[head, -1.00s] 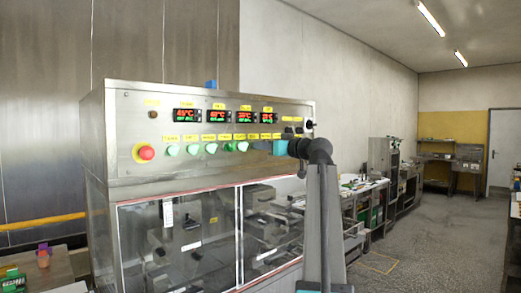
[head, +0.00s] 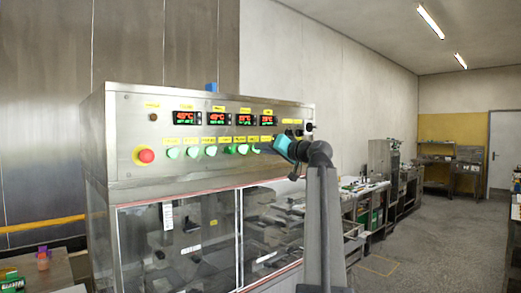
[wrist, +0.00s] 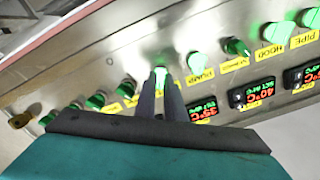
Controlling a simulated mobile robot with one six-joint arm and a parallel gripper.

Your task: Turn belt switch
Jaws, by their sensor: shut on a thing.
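A steel control panel (head: 160,125) carries a row of green knobs under yellow labels. My gripper (head: 262,147) reaches in from the right at the right part of the row. In the wrist view my two dark fingers (wrist: 159,88) are shut around one green knob (wrist: 160,71), one finger on each side. The fingers cover that knob's label, so I cannot read whether it is the belt switch. The neighbouring knob marked PUMP (wrist: 197,62) is just to the right in that view and free of the fingers.
A red emergency stop (head: 146,155) is at the panel's left. Red-lit temperature displays (head: 216,119) sit above the knobs. More knobs (wrist: 127,88) stand close beside my fingers. Glass doors (head: 180,240) lie below the panel. The floor (head: 430,230) at the right is clear.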

